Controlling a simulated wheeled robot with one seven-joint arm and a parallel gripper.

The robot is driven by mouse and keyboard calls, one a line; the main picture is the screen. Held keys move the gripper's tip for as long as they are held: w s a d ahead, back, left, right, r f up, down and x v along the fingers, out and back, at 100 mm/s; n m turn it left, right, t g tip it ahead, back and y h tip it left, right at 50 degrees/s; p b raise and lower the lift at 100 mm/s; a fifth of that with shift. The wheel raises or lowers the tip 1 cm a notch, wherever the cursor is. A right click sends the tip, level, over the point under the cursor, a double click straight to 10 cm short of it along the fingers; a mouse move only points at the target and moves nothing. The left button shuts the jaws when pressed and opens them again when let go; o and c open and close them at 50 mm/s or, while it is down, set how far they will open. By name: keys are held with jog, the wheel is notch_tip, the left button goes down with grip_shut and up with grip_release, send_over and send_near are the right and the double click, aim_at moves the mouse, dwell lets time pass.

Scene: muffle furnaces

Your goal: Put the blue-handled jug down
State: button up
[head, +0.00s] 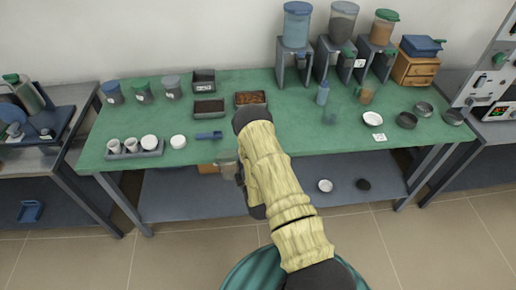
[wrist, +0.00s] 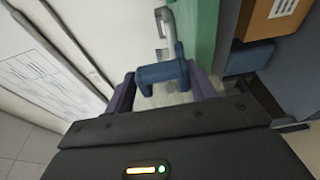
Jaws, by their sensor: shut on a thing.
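My gripper (wrist: 163,84) is shut on the blue handle (wrist: 160,73) of the jug, with a dark purple finger on each side of it in the wrist view. The jug's clear body (wrist: 176,98) shows only partly behind the handle. In the head view, the see-through jug (head: 224,166) hangs at my gripper (head: 239,174), in front of the green table's (head: 290,142) near edge. My arm hides part of the gripper and the handle there. I cannot tell whether the jug touches the table edge.
A blue scoop (head: 208,135), a white round dish (head: 178,141) and a grey cup tray (head: 133,155) lie near the table's front left. A tray of brown bits (head: 250,98) is behind my arm. A lower shelf (head: 175,195) runs below.

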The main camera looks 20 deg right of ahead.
notch_tip(320, 180, down, 10)
jog(key=b, duration=0.9)
jog(key=shift+a, duration=0.4)
jog(key=shift+w+r, duration=0.1)
